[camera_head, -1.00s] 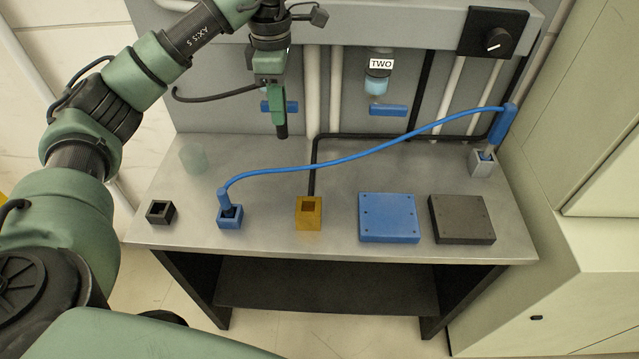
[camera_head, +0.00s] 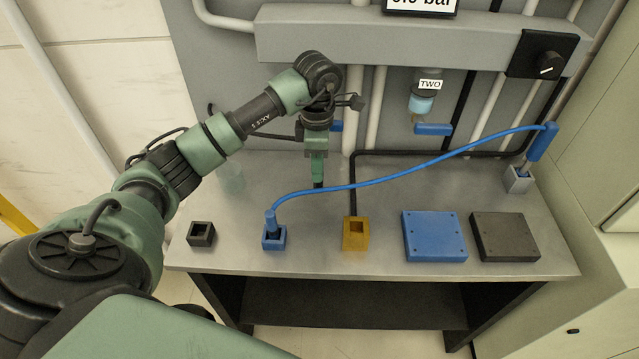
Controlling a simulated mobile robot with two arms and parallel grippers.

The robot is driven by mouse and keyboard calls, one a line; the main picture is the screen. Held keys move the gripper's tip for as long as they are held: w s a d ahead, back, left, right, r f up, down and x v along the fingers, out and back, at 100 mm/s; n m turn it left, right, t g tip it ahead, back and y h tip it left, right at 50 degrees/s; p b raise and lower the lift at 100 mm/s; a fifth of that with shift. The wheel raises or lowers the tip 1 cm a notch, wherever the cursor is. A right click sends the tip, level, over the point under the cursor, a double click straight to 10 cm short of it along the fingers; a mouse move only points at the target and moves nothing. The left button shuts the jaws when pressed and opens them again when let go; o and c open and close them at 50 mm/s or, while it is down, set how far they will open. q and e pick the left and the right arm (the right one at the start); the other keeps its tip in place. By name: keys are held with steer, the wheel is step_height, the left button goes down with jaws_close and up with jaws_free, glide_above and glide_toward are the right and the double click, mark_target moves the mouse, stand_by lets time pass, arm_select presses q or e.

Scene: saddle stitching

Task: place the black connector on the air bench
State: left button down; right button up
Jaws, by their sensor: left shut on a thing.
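My left gripper (camera_head: 318,180) hangs pointing down over the back middle of the grey air bench (camera_head: 395,190). A small black socket block (camera_head: 201,240) stands at the bench's front left. My right gripper is not in view.
A blue hose (camera_head: 400,172) arches from a blue block (camera_head: 273,243) to a grey block (camera_head: 519,180). A yellow block (camera_head: 355,236), a blue plate (camera_head: 434,237) and a dark plate (camera_head: 505,238) stand along the front. A valve (camera_head: 425,105) is on the wall.

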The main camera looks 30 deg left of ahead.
mark_target(318, 187)
arm_select(q)
steer(key=shift+f, duration=0.7)
steer(key=shift+d+f, duration=0.1)
steer(key=shift+f, duration=0.5)
step_height(318, 187, down, 4)
steer(key=shift+p, duration=0.75)
steer(key=shift+f, duration=0.1)
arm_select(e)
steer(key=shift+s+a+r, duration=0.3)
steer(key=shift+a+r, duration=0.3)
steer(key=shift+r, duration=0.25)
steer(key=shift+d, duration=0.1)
arm_select(q)
steer(key=shift+f, duration=0.15)
steer(key=c, duration=1.2)
jaws_free()
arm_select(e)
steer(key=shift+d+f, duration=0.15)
